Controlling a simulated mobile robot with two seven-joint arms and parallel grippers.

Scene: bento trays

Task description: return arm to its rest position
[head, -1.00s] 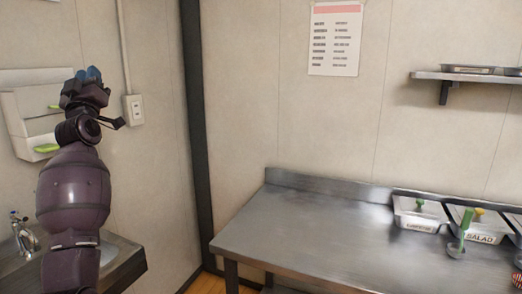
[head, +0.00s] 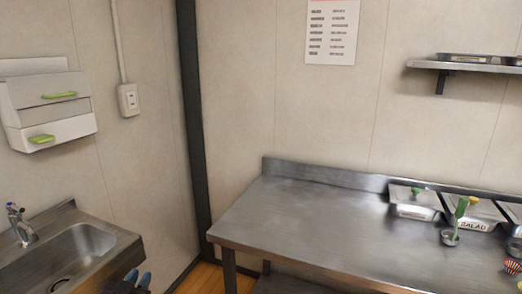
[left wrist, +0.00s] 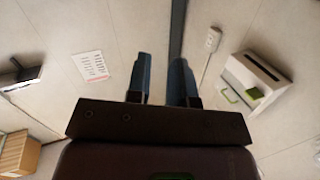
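My left gripper (head: 138,279) shows only as blue fingertips at the bottom edge of the head view, low beside the sink's right front corner. In the left wrist view its two blue fingers (left wrist: 162,80) stand apart with bare wall between them, so it is open and empty. Most of the left arm is out of the head view. My right arm and gripper are not in view.
A steel sink (head: 84,242) with a tap is at the left, below a white wall dispenser (head: 48,103) with green handles. A steel table (head: 290,222) is at the right, mostly bare, with food containers (head: 474,226) at its far right. A wall shelf (head: 470,68) is above.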

